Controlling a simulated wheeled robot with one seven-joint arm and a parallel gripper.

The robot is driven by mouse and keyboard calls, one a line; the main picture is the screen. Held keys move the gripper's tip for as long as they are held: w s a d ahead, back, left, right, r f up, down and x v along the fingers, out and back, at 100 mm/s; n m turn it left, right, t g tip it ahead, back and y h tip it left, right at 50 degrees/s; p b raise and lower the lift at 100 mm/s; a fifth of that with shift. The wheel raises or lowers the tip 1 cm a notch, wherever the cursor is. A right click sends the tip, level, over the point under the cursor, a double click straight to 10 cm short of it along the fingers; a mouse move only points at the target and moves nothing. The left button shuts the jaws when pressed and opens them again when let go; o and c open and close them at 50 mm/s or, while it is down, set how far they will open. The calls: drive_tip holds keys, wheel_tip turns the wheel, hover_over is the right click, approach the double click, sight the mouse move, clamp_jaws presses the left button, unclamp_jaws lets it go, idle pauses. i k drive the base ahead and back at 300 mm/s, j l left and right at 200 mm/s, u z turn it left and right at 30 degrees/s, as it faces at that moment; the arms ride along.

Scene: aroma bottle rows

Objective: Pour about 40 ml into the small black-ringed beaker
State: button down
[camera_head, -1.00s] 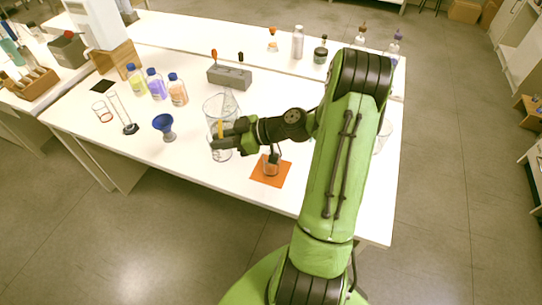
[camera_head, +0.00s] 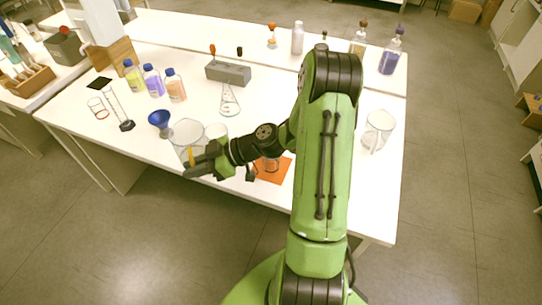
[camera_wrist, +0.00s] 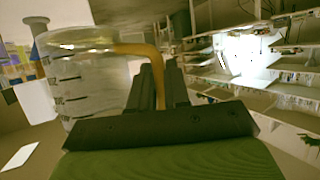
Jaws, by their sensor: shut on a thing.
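My gripper (camera_head: 197,163) is shut on the orange handle (camera_wrist: 152,62) of a large clear graduated jug. The jug (camera_head: 184,133) is left of the orange mat and near the table's front edge. In the wrist view the jug (camera_wrist: 82,90) fills the left side, with dark marks on its wall. I cannot tell how much liquid is in it. A small beaker (camera_head: 270,165) stands on the orange mat (camera_head: 272,176), right of my gripper. My arm partly hides it, and its black ring is not clear.
A blue funnel (camera_head: 159,119) stands just left of the jug. A glass vessel (camera_head: 216,130) shows behind my gripper. A conical flask (camera_head: 230,102) stands before the grey block (camera_head: 228,73). Another beaker (camera_head: 378,130) stands at the right. Capped bottles (camera_head: 153,82) stand at back left.

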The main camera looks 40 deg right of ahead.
sight(269, 165)
drive_tip(key=i+j+z, duration=0.15)
drive_tip(key=j+z, duration=0.25)
drive_tip(key=j, duration=0.35)
drive_tip(key=i+j+z, duration=0.1)
drive_tip(key=j+z, duration=0.3)
drive_tip(key=j, duration=0.35)
drive_tip(key=j+z, duration=0.4)
drive_tip(key=j, duration=0.35)
drive_tip(key=k+j+z, duration=0.2)
drive_tip(key=j+z, duration=0.2)
drive_tip(key=j, duration=0.3)
